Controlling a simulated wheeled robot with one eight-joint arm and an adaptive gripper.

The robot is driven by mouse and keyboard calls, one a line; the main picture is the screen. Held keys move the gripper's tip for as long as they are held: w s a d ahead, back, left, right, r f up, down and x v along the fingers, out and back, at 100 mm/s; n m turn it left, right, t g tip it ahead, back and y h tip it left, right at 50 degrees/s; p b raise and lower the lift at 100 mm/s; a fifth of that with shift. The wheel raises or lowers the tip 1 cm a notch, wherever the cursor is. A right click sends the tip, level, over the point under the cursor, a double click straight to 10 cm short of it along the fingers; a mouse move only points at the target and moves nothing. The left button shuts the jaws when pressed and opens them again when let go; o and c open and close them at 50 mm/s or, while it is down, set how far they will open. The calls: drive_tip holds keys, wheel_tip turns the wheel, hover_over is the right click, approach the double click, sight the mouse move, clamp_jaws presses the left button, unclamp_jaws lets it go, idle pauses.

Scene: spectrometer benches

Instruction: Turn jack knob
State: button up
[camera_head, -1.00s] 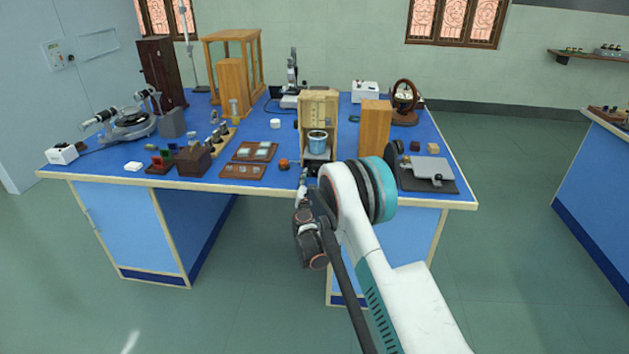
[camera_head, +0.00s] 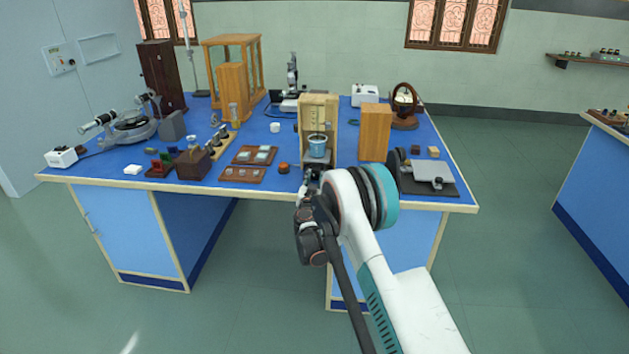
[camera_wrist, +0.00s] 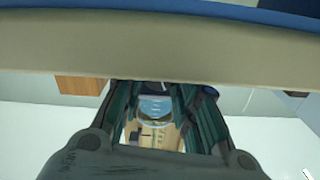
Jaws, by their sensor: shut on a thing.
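The jack (camera_head: 317,158) stands in the open-fronted wooden box (camera_head: 334,120) near the front edge of the bench. A blue beaker (camera_head: 317,145) rests on top of it. My gripper (camera_head: 312,175) reaches in at the front of the jack, just above the bench edge. In the wrist view my gripper (camera_wrist: 156,88) has its two fingers a small way apart, with the beaker (camera_wrist: 154,108) seen between them. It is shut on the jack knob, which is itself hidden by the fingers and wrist.
A wooden block (camera_head: 375,132) stands close to the right of the box. A small brown round piece (camera_head: 284,168) and a brown tray (camera_head: 243,174) lie to the left. A flat grey device (camera_head: 432,170) lies at the right. The bench edge (camera_wrist: 160,55) runs close to my fingers.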

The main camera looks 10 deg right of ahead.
drive_tip(key=n, duration=0.4)
idle(0.3)
drive_tip(key=o, duration=1.1)
drive_tip(key=shift+c, duration=0.2)
drive_tip(key=v, duration=1.2)
